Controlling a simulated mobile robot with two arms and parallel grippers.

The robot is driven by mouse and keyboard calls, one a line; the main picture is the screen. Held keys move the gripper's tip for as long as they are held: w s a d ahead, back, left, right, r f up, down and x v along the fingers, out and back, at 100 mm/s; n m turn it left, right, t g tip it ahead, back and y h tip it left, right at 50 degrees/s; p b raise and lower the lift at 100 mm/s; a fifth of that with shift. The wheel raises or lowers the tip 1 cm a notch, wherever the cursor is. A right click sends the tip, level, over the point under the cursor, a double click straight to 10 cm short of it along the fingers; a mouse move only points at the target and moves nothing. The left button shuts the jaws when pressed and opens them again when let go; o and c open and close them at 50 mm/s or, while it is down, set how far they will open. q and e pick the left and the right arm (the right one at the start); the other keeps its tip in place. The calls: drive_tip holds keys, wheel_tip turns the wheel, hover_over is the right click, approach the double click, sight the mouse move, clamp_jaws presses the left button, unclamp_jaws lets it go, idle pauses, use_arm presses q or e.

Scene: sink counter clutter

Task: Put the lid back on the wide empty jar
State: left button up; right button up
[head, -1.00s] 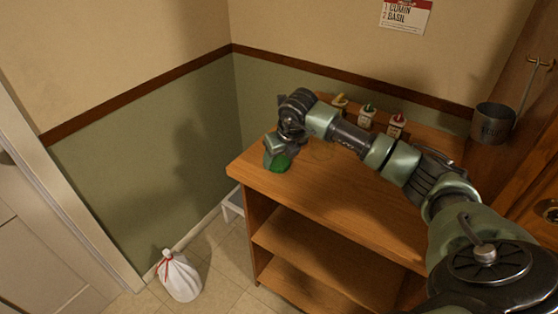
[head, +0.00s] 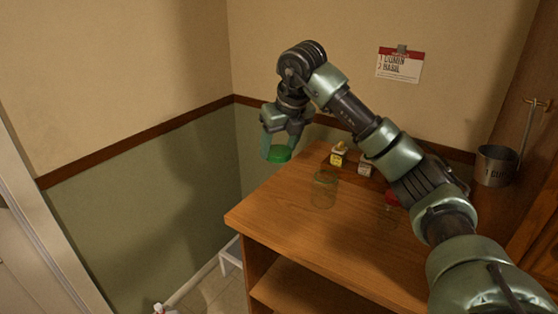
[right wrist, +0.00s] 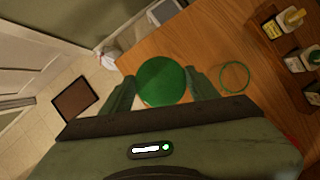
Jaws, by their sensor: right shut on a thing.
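A green lid (head: 279,154) is held between the fingers of my right gripper (head: 278,150), which is shut on it above the far left part of the counter. In the right wrist view the lid (right wrist: 162,81) is a round green disc between the two fingertips (right wrist: 160,88). The wide clear jar (head: 324,189) stands upright and looks empty on the wooden counter, to the right of and below the lid. In the right wrist view the open jar rim (right wrist: 234,76) shows as a green ring right of the gripper, apart from it. My left gripper is not in view.
Small spice containers, one with a yellow top (head: 338,154) and one whitish (head: 366,165), stand behind the jar. A metal cup (head: 495,166) hangs at the right. A card (head: 400,65) is on the wall. The counter's front (head: 300,235) is clear.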

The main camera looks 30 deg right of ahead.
drive_tip(key=shift+r, duration=0.1)
idle(0.3)
drive_tip(key=s+a+f+n+g+y, duration=0.2)
drive_tip(key=s+a+f+n, duration=0.2)
drive_tip(key=n, duration=0.6)
drive_tip(key=s+a+f+n+g+y, duration=0.3)
drive_tip(key=s+a+f+n, duration=0.2)
drive_tip(key=a+n, duration=0.4)
drive_tip(key=shift+s+a+f+n, duration=0.2)
drive_tip(key=shift+f+n, duration=0.4)
drive_tip(key=s+a+f+n+g, duration=0.1)
drive_tip(key=n, duration=0.1)
drive_tip(key=s+a+f+n+g, duration=0.1)
drive_tip(key=s+n, duration=0.1)
drive_tip(key=s+a+f+n+h, duration=0.1)
drive_tip(key=s+n, duration=0.1)
drive_tip(key=n, duration=0.1)
drive_tip(key=shift+s+g, duration=0.1)
drive_tip(key=shift+g, duration=0.3)
drive_tip(key=s+a+f+n+g+h, duration=0.1)
drive_tip(key=s+a+f+n+h, duration=0.1)
drive_tip(key=s+n, duration=0.6)
drive_tip(key=shift+s+f+n+h, duration=0.3)
drive_tip(key=shift+f+n+h, duration=0.4)
drive_tip(key=shift+n+h, duration=0.1)
